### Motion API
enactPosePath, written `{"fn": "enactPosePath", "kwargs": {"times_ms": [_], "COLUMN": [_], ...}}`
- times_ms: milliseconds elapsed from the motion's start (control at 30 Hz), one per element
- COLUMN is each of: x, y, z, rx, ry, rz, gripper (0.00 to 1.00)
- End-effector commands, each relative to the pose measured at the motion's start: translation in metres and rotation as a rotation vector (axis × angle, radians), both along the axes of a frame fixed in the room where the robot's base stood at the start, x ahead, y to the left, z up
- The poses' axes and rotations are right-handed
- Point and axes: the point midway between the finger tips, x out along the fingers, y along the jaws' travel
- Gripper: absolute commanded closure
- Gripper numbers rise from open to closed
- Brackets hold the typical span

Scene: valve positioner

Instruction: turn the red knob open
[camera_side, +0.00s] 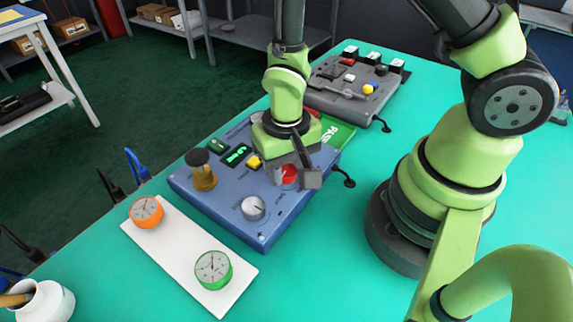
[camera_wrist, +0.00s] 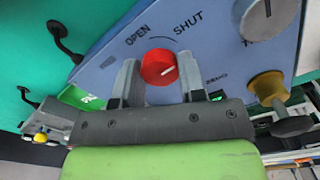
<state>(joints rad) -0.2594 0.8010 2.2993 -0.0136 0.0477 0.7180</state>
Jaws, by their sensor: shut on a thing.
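The red knob (camera_side: 289,173) sits on the blue valve positioner box (camera_side: 226,206). In the wrist view the red knob (camera_wrist: 158,67) lies between my two grey fingers, below the printed words OPEN and SHUT. A short pale mark on its face points to the lower right, away from OPEN. My gripper (camera_wrist: 158,70) is shut on the knob, one finger on each side. In the side view my gripper (camera_side: 294,177) reaches down from above to the box's right part, and its fingers partly hide the knob.
The box also carries a grey dial (camera_side: 254,208), a yellow button (camera_side: 254,162) and a black-topped brass knob (camera_side: 202,170). An orange gauge (camera_side: 146,212) and a green gauge (camera_side: 213,269) rest on a white tray (camera_side: 180,252). A grey control panel (camera_side: 345,93) stands behind.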

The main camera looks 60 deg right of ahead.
Motion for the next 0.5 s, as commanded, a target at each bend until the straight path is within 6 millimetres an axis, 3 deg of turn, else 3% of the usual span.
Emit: {"fn": "enactPosePath", "kwargs": {"times_ms": [500], "x": [0.0000], "y": [0.0000], "z": [0.0005], "rx": [0.000], "ry": [0.000], "rz": [0.464], "gripper": [0.86]}}
